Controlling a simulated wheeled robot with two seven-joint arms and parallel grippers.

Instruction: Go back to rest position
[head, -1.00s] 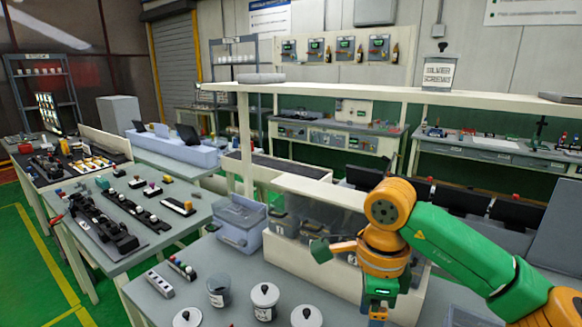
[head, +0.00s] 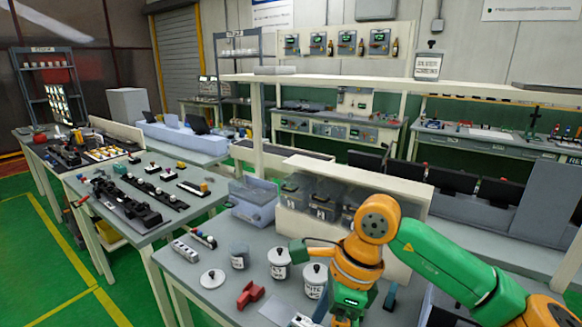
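My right arm comes in from the lower right, orange and green, and bends down in front of the clear bins. Its lower end (head: 350,300) reaches the bottom of the head view, over the near table (head: 205,272). The fingers there cannot be made out. A small green and orange part of the arm juts left beside the white-lidded jars (head: 279,264). I see nothing held. My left arm and gripper are not in view.
A red part (head: 250,294), a round lid (head: 212,279) and a grey jar (head: 239,257) stand on the near table. A second table (head: 140,238) with black rails is at the left. Green floor lies free at lower left.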

